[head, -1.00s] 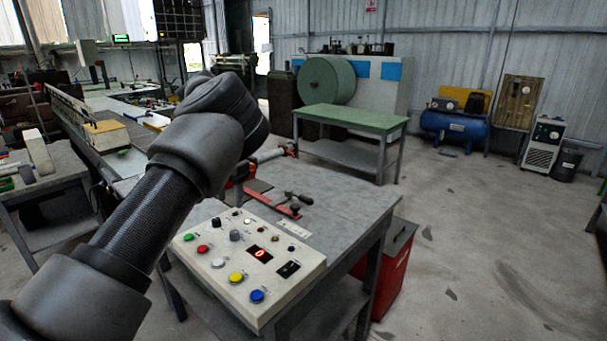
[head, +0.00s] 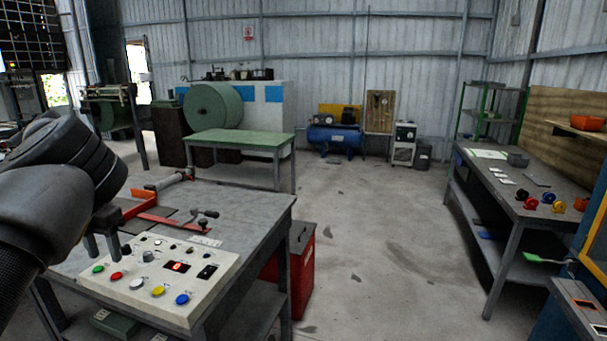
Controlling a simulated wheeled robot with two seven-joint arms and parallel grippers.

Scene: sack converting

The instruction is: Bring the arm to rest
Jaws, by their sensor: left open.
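My left arm comes in from the left edge of the head view. My left gripper (head: 103,246) points down beside the far left corner of the control panel, its two dark fingers apart with nothing seen between them. The control panel (head: 205,263) is a pale sloped box with green, red, white, yellow and blue buttons and a small red display. It sits at the front of a grey table (head: 240,205). I cannot tell whether the fingertips touch the panel or table. My right gripper is not in view.
A red clamp-like tool (head: 160,212) lies on the table. A red cabinet (head: 300,272) stands at its right. A green-topped table (head: 240,140) is behind. A workbench (head: 510,190) with coloured spools stands at right. The floor (head: 390,240) between is mostly clear.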

